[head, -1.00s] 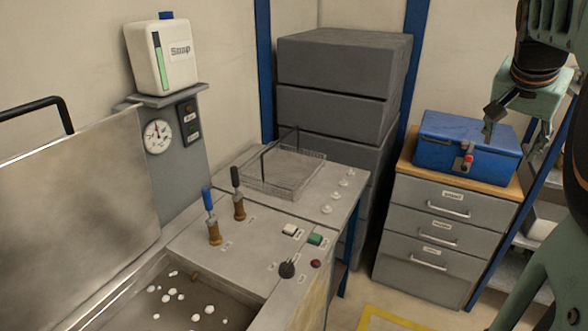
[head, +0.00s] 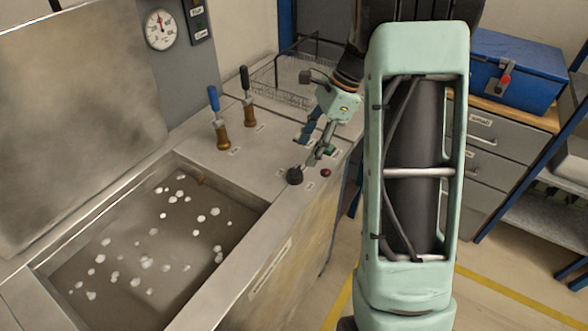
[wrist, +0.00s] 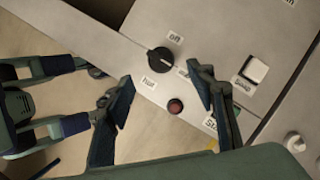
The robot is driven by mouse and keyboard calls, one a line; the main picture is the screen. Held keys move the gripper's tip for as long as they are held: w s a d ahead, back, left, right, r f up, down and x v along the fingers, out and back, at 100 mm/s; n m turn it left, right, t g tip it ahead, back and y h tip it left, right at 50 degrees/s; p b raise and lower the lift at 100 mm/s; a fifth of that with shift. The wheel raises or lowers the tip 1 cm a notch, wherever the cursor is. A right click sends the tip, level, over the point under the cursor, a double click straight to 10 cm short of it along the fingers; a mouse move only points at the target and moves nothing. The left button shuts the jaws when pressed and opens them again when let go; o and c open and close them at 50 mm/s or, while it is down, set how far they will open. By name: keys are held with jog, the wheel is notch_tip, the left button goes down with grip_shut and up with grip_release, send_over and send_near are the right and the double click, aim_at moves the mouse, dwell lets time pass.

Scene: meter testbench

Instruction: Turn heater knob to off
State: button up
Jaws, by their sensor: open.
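The heater knob is a round black knob (head: 294,176) on the bench's front panel, right of the tank. In the wrist view the knob (wrist: 160,60) sits between an "off" label (wrist: 176,38) and a "hot" label (wrist: 157,82). Its pointer direction is hard to tell. My gripper (head: 316,152) is over the panel, just up and right of the knob in the head view. In the wrist view my gripper (wrist: 162,92) is open and empty, its fingers spread, with the knob beyond the fingertips and apart from them.
A red button (wrist: 175,106) shows between my fingers, close to the knob. A white switch (wrist: 256,70) is to the right. Two upright levers (head: 220,125) stand behind the tank (head: 60,265) of liquid. A wire basket and a blue toolbox (head: 515,68) are farther back.

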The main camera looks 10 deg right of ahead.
aim_at(297, 169)
jog(key=x, duration=0.8)
jog(key=shift+f, duration=0.1)
jog(key=c, duration=1.1)
jog(key=shift+c, duration=0.2)
